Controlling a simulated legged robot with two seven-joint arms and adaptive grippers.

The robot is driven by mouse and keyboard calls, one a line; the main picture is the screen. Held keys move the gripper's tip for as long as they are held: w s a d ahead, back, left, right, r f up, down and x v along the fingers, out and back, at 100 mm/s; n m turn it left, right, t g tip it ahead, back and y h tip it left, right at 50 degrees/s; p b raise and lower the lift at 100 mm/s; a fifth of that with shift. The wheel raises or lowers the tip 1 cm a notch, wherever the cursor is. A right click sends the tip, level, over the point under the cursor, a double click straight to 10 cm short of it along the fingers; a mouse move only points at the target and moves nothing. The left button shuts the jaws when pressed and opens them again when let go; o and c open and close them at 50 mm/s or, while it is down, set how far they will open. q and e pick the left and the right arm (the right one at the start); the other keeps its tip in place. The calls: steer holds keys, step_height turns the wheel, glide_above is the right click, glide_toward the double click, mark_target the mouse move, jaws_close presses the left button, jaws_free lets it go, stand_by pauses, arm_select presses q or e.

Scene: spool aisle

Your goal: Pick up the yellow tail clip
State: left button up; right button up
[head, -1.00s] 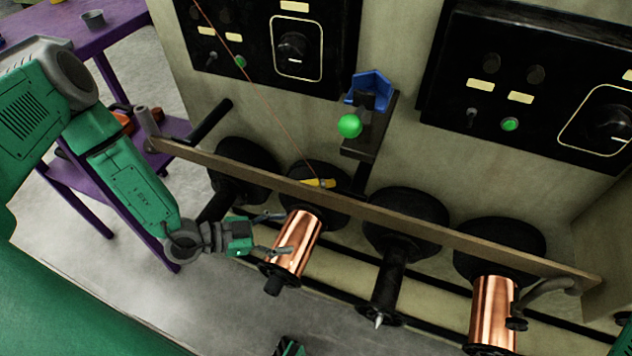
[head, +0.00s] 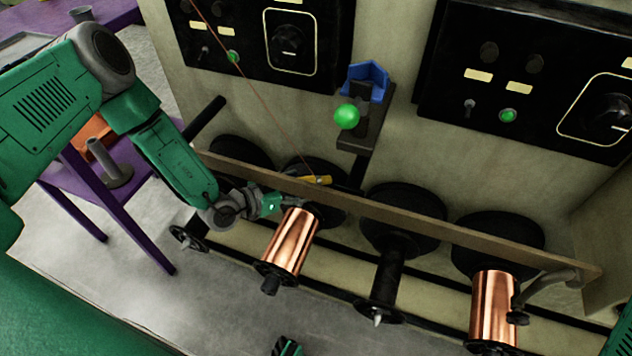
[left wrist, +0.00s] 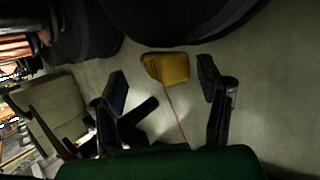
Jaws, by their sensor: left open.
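The yellow tail clip (head: 318,180) is at the end of a thin reddish wire, by the tan rail and above the left copper spool. In the left wrist view the clip (left wrist: 168,68) lies just beyond and between the fingertips, and the wire runs down from it. My left gripper (head: 290,192) is left of the clip, its fingers partly hidden against the rail and spool. The left wrist view shows its two dark fingers (left wrist: 162,82) wide apart with nothing held. A green and black part at the bottom edge may be my right gripper; its fingers cannot be made out.
The tan rail (head: 400,212) crosses in front of the black spool discs. Copper spools stand at left (head: 290,242) and right (head: 494,305), with a bare spindle (head: 388,275) between. A bracket with a green ball (head: 347,116) juts out above. A purple table (head: 95,205) stands at left.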

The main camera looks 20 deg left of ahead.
mark_target(313, 181)
arm_select(q)
steer(key=x, duration=0.3)
steer(key=shift+w+d+b, duration=0.25)
steer(key=shift+w+b, duration=0.05)
steer(key=shift+b, duration=0.1)
steer(key=shift+w+d, duration=0.15)
jaws_close()
